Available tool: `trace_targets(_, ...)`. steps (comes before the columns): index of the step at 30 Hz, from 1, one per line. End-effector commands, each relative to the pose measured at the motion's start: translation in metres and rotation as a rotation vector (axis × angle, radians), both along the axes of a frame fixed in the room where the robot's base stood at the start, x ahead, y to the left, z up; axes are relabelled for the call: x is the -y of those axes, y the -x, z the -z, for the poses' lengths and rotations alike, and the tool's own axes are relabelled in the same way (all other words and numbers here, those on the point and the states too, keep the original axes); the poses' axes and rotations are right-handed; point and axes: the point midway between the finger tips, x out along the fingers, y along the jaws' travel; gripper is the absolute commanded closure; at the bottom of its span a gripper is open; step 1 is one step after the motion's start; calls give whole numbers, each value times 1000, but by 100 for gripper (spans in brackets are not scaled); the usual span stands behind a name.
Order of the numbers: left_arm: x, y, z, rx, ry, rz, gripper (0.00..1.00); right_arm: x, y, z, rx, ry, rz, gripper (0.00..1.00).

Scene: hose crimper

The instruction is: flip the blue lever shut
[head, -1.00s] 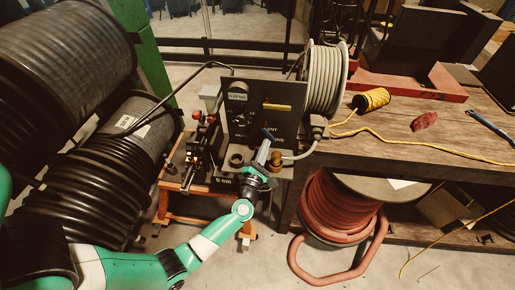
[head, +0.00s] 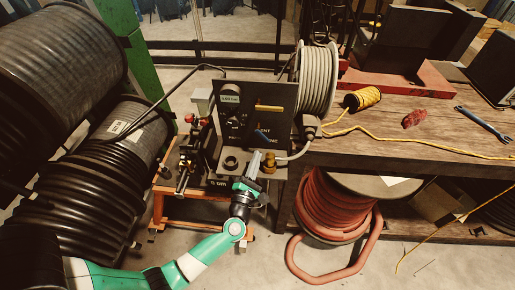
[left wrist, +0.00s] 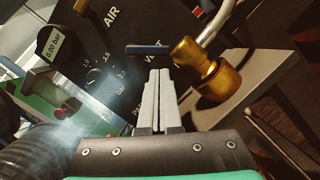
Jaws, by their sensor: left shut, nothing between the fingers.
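The blue lever (head: 263,136) is on the dark front panel (head: 240,125) of the crimper, below the yellow handle (head: 269,108), and lies slanted in the head view. In the left wrist view the blue lever (left wrist: 148,49) shows as a short bar just beyond my fingertips, next to the brass fitting (left wrist: 207,70). My left gripper (head: 255,160) is shut and empty, just below and in front of the lever. In the left wrist view its fingertips (left wrist: 158,76) are together, seemingly short of the lever; contact is unclear. My right gripper is not in view.
A grey hose reel (head: 317,80) stands right of the panel, and a grey hose (head: 298,154) runs to the brass fitting. The wooden bench (head: 400,148) is at right with yellow cord (head: 362,98) and a wrench (head: 483,124). Large black hose coils (head: 70,190) crowd the left.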

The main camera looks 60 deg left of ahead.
Motion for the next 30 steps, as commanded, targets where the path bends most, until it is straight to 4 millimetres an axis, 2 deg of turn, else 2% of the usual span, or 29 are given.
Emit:
trace_targets(3,21,19,5,-2,1,5,100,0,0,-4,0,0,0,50)
trace_targets(9,45,41,10,0,1,4,100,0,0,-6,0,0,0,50)
trace_targets(20,51,48,12,1,1,0,100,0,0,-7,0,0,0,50)
trace_targets(21,51,48,12,1,1,0,100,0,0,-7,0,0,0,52)
trace_targets(26,52,46,13,-30,-24,5,100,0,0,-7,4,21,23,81)
trace_targets(29,63,34,15,-102,-85,61,100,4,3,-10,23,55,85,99)
trace_targets(30,70,28,14,-135,-124,93,100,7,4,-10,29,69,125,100)
